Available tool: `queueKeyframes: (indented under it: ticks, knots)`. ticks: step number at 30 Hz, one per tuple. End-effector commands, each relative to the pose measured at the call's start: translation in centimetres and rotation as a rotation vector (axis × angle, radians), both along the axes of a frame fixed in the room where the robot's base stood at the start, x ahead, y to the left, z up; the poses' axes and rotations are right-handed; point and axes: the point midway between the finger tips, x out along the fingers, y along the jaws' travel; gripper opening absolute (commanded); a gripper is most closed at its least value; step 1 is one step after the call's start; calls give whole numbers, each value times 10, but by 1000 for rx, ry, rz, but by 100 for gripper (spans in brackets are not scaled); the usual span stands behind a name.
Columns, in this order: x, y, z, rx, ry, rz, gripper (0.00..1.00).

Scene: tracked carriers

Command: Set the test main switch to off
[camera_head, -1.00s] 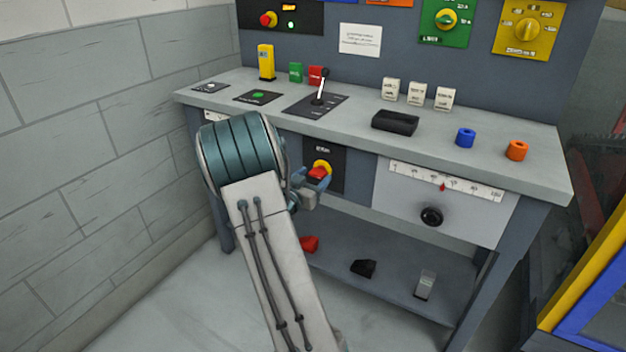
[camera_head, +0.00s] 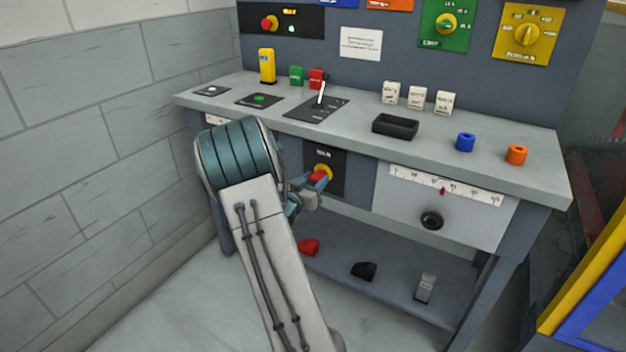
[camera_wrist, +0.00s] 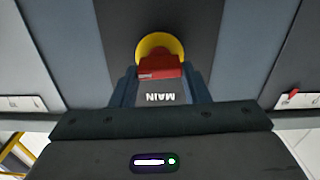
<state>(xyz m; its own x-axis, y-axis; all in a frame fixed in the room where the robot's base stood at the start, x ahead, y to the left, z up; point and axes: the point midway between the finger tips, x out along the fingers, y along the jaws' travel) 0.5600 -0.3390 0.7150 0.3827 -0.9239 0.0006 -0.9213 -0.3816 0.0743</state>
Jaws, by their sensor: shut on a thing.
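The main switch is a red handle (camera_head: 319,175) on a yellow round base (camera_head: 324,168). It sits on a black plate (camera_head: 338,180) on the bench front, below the worktop. In the wrist view the red handle (camera_wrist: 160,67) lies crosswise over the yellow base (camera_wrist: 158,44), and the word MAIN shows upside down on the plate. My gripper (camera_head: 313,183) is at the switch, with its two blue fingers on either side of the handle. In the wrist view my gripper (camera_wrist: 160,82) is shut on the red handle. My arm hides the bench front to the left.
The worktop (camera_head: 360,142) overhangs just above the switch. A drawer-like panel with a scale and black knob (camera_head: 432,220) is to the right. A lower shelf holds red, black and grey pieces. A brick wall (camera_head: 90,150) stands at left.

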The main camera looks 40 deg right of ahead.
Motion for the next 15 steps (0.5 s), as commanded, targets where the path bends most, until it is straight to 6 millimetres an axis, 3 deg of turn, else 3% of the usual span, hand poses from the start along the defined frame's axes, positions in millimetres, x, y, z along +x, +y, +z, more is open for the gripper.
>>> queueKeyframes:
  ticks: [15]
  knots:
    - [1, -1, 3, -167, 405, -3, 19]
